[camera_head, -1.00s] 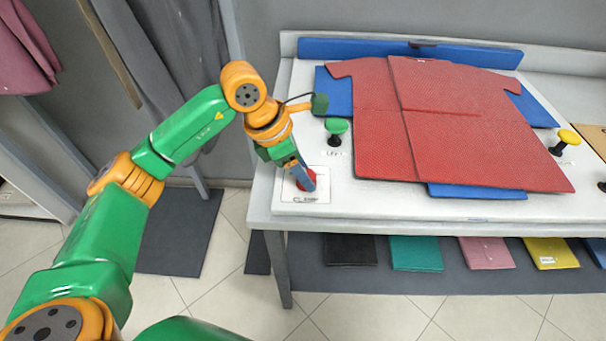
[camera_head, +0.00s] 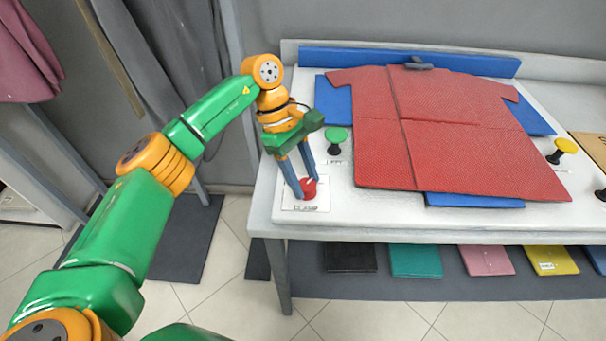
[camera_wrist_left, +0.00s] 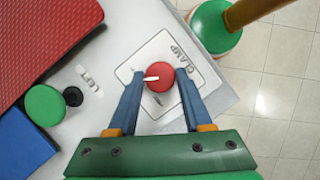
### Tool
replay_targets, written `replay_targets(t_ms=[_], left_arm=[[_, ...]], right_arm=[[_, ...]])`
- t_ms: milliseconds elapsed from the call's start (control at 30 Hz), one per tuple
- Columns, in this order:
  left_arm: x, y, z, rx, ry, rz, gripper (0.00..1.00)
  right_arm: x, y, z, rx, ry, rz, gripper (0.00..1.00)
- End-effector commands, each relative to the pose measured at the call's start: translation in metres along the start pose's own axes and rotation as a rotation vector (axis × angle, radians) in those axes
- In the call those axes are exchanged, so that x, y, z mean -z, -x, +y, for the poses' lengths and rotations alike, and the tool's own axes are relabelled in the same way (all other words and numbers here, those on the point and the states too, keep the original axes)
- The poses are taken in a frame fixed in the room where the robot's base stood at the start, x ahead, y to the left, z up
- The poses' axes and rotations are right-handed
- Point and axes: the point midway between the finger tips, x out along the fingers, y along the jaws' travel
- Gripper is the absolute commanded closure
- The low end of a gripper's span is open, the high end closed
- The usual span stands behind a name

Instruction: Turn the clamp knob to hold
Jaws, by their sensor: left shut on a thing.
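The red clamp knob (camera_head: 309,188) sits on a white plate at the front left corner of the press table. In the left wrist view the knob (camera_wrist_left: 159,77) carries a white pointer line, and the plate (camera_wrist_left: 190,47) has the word CLAMP on it. The pointer aims to the left in that view. My left gripper (camera_head: 305,186) comes down from above, with its blue fingers on either side of the knob. In the left wrist view the left gripper (camera_wrist_left: 158,85) is shut on the knob. My right gripper is not in view.
A green button (camera_head: 336,134) stands behind and right of the knob. A red shirt (camera_head: 440,135) lies on a blue pad (camera_head: 475,200). A yellow button (camera_head: 566,146) stands at the right. Folded cloths, including a green one (camera_head: 415,260), lie on the shelf below.

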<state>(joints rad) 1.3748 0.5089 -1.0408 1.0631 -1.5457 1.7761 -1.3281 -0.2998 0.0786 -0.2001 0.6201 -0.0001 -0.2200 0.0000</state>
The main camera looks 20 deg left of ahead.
Motion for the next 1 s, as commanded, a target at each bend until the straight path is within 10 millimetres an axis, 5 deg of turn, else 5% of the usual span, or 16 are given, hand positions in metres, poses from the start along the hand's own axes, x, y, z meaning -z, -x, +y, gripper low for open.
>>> replay_targets(t_ms=[400, 967, 1000], left_arm=[[-0.0002, -0.0009, 0.0006, 0.073, -0.169, 0.001, 1.0], [0.0004, -0.0021, 0.0003, 0.086, -0.196, 0.001, 1.0], [0.0004, -0.0021, 0.0003, 0.086, -0.196, 0.001, 0.48]], right_arm=[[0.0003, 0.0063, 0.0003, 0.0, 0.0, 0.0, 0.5], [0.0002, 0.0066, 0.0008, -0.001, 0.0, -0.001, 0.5], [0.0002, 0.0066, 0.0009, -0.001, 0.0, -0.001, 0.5]])
